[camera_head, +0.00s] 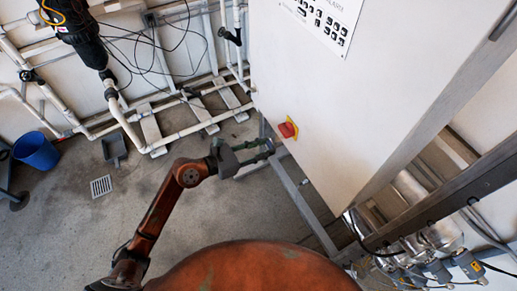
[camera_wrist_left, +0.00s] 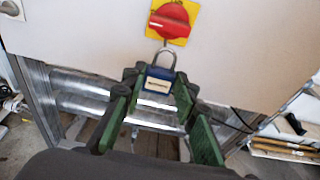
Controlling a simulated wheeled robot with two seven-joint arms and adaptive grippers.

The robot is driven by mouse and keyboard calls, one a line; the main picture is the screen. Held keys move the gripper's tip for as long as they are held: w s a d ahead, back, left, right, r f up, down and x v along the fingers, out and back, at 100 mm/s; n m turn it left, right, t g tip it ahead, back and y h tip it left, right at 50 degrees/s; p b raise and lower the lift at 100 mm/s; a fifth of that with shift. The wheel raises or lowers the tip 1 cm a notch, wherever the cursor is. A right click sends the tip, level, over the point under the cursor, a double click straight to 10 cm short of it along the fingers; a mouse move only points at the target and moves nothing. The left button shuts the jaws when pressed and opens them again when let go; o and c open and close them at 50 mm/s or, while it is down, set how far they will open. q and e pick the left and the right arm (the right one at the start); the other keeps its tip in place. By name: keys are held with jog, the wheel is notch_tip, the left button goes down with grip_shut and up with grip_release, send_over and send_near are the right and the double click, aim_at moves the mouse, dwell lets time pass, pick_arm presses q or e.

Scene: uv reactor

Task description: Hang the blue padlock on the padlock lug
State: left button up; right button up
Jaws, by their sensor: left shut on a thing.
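The blue padlock (camera_wrist_left: 158,80) is upright between the green fingers of my left gripper (camera_wrist_left: 158,85) in the left wrist view, its pale label facing the camera and its metal shackle up. The gripper is shut on its body. The red rotary switch (camera_wrist_left: 169,21) on its yellow plate is just above the shackle; it also shows on the cabinet in the head view (camera_head: 288,130). The shackle top is close below the red handle; I cannot tell whether it touches a lug. My left gripper (camera_head: 268,148) is just left of and below the switch in the head view. My right gripper is not in view.
The white cabinet (camera_head: 340,90) fills the upper right, on a grey metal frame (camera_head: 300,195). White pipes (camera_head: 130,125) run along the wall at left. A blue bucket (camera_head: 36,150) and a grey dustpan (camera_head: 114,147) are on the floor. The floor between is clear.

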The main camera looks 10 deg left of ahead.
pick_arm(q)
jog(key=shift+r+x, duration=0.15)
jog(key=shift+x, duration=0.95)
jog(key=shift+r+x, duration=0.15)
jog(key=shift+x, duration=0.95)
jog(key=shift+w+d+f, duration=0.35)
jog(key=shift+w+d, duration=0.05)
jog(key=shift+d, duration=0.2)
jog(key=o, duration=1.3)
jog(key=shift+f, duration=0.1)
jog(key=v, duration=1.2)
jog(key=shift+d, duration=0.1)
